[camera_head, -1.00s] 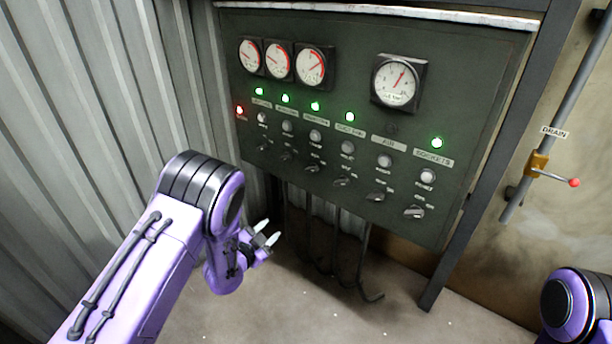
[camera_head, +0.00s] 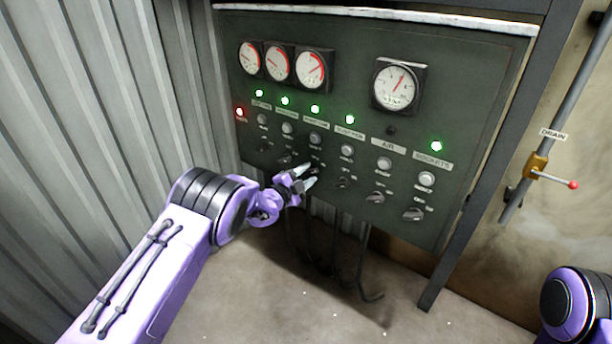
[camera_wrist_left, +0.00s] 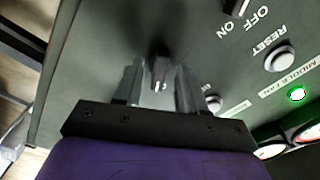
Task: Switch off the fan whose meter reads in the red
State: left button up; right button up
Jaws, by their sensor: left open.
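The dark green control panel (camera_head: 460,80) has three small meters at its upper left. On the left meter (camera_head: 250,57) and middle meter (camera_head: 279,63) the needles appear to point left. On the right meter (camera_head: 313,69) the needle points up right, towards the red arc. Below are lamps, buttons and a row of dark switch knobs. My left gripper (camera_head: 306,178) is open at the third knob (camera_head: 314,169) from the left. In the left wrist view, a dark knob (camera_wrist_left: 160,72) stands between the open fingers, apparently untouched. My right gripper is out of view.
A larger meter (camera_head: 396,83) sits at the panel's upper right. A red lamp (camera_head: 239,112) and several green lamps are lit. A drain pipe with a brass valve (camera_head: 537,167) stands at the right. Cables (camera_head: 365,270) hang below the panel. A corrugated wall (camera_head: 80,110) is at the left.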

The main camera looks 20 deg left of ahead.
pick_arm(q)
grip_shut()
jog(key=shift+n, duration=0.3)
jog(key=shift+f+n+b, duration=0.1)
jog(key=shift+n+b, duration=0.25)
jog(key=shift+n, duration=0.55)
jog(key=n, duration=0.2)
jog(key=shift+n, duration=0.3)
jog(key=n, duration=0.3)
jog(key=shift+n+b, duration=0.3)
jog(key=shift+b, duration=0.05)
jog(key=shift+n, duration=1.6)
